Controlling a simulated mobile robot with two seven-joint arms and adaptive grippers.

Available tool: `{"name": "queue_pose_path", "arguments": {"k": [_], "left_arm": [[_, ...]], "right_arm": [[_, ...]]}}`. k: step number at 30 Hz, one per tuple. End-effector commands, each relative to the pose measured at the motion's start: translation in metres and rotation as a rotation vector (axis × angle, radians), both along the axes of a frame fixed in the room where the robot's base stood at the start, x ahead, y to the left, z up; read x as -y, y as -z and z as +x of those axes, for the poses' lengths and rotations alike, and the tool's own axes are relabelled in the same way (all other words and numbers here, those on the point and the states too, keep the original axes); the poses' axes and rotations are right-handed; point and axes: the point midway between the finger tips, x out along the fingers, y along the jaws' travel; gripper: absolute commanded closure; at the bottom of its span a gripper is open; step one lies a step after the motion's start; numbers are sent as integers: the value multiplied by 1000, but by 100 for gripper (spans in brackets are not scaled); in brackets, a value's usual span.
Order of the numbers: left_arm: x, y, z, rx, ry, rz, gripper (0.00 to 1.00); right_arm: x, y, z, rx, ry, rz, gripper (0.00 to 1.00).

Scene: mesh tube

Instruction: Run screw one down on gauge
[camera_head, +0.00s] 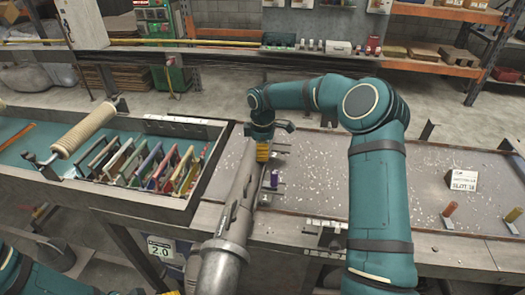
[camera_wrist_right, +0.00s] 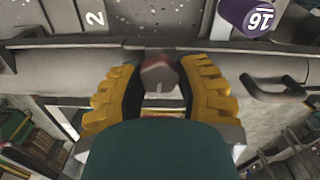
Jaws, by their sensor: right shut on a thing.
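The long grey metal tube (camera_head: 236,205) slants across the bench edge in the head view. My right gripper (camera_head: 263,152), with yellow ridged fingers, is at its far end. In the right wrist view, my right gripper (camera_wrist_right: 160,88) is shut on a reddish-grey screw head (camera_wrist_right: 158,72) between its fingers. The screw head sits in front of a grey metal bar (camera_wrist_right: 50,58). The screw's lower part is hidden. A plate marked 2 (camera_wrist_right: 95,18) is beyond the bar. I cannot tell for sure which part is the gauge. My left gripper is out of view.
A purple piece (camera_head: 275,179) stands right of the tube; a purple cylinder numbered 16 (camera_wrist_right: 250,16) shows in the wrist view. A rack of coloured frames (camera_head: 150,165) is left. The speckled grey tray (camera_head: 320,185) has open room, with a small sign (camera_head: 463,181) at right.

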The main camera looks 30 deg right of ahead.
Motion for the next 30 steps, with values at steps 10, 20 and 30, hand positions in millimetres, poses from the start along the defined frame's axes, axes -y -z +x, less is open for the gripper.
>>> {"name": "queue_pose_path", "arguments": {"k": [10, 20, 30], "left_arm": [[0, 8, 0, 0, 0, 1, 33], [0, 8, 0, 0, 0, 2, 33], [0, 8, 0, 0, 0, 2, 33]], "right_arm": [[-1, 0, 1, 1, 342, -1, 100], [0, 0, 0, -1, 394, 1, 100], [0, 0, 0, 0, 392, 0, 33]]}}
